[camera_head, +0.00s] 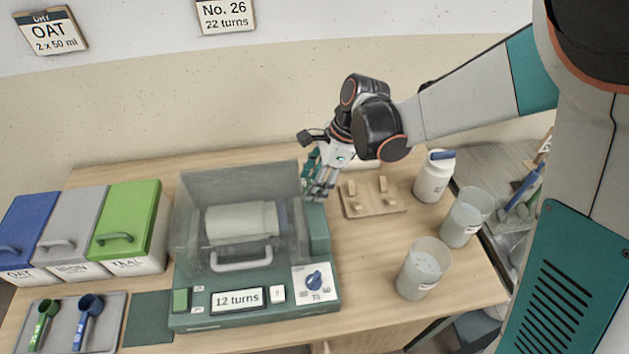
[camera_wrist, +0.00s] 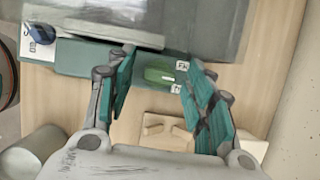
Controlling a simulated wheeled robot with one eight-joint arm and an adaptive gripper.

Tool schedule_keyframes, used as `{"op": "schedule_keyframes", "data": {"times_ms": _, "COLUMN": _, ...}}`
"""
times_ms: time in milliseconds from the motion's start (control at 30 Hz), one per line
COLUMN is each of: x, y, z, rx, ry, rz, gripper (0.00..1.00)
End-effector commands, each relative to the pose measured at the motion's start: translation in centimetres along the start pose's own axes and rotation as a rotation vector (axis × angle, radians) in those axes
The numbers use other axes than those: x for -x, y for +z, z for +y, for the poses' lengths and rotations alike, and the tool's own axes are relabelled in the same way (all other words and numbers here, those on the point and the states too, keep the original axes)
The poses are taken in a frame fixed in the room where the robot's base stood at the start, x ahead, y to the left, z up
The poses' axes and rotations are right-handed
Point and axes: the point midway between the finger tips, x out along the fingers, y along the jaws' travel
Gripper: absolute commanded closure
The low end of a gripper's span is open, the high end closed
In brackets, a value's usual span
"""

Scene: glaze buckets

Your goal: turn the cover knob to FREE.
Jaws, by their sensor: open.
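The green cover knob (camera_wrist: 160,75) lies between my fingers in the wrist view, on the teal housing of the mill (camera_head: 318,232). Small white labels sit beside it, only partly readable, one starting with "F". In the head view my gripper hides the knob. My gripper (camera_head: 318,188) is open above the back right corner of the mill. Its two teal fingers (camera_wrist: 158,62) stand on either side of the knob with gaps; contact cannot be told. The clear cover (camera_head: 235,185) is down over a pale jar (camera_head: 240,222).
The mill's front has a "12 turns" display (camera_head: 237,299) and a blue dial (camera_head: 314,280). A wooden rack (camera_head: 370,207), a white bottle (camera_head: 433,178) and two buckets (camera_head: 423,268) (camera_head: 466,217) stand to the right. Lidded bins (camera_head: 128,220) and a scoop tray (camera_head: 105,335) are left.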

Motion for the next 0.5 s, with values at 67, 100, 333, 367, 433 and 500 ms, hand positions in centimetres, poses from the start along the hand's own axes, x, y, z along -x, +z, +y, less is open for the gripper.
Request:
{"op": "schedule_keyframes", "data": {"times_ms": 67, "x": 0.02, "y": 0.01, "z": 0.01, "rx": 0.0, "ry": 0.0, "rz": 0.0, "gripper": 0.52}}
{"op": "schedule_keyframes", "data": {"times_ms": 100, "x": 0.03, "y": 0.01, "z": 0.01, "rx": 0.0, "ry": 0.0, "rz": 0.0, "gripper": 0.52}}
{"op": "schedule_keyframes", "data": {"times_ms": 333, "x": 0.04, "y": 0.01, "z": 0.01, "rx": 0.0, "ry": 0.0, "rz": 0.0, "gripper": 0.95}}
{"op": "schedule_keyframes", "data": {"times_ms": 367, "x": 0.04, "y": 0.01, "z": 0.01, "rx": 0.0, "ry": 0.0, "rz": 0.0, "gripper": 0.96}}
{"op": "schedule_keyframes", "data": {"times_ms": 433, "x": 0.04, "y": 0.01, "z": 0.01, "rx": 0.001, "ry": 0.0, "rz": 0.0, "gripper": 0.96}}
{"op": "schedule_keyframes", "data": {"times_ms": 500, "x": 0.04, "y": 0.01, "z": 0.0, "rx": 0.005, "ry": 0.002, "rz": 0.0, "gripper": 0.96}}
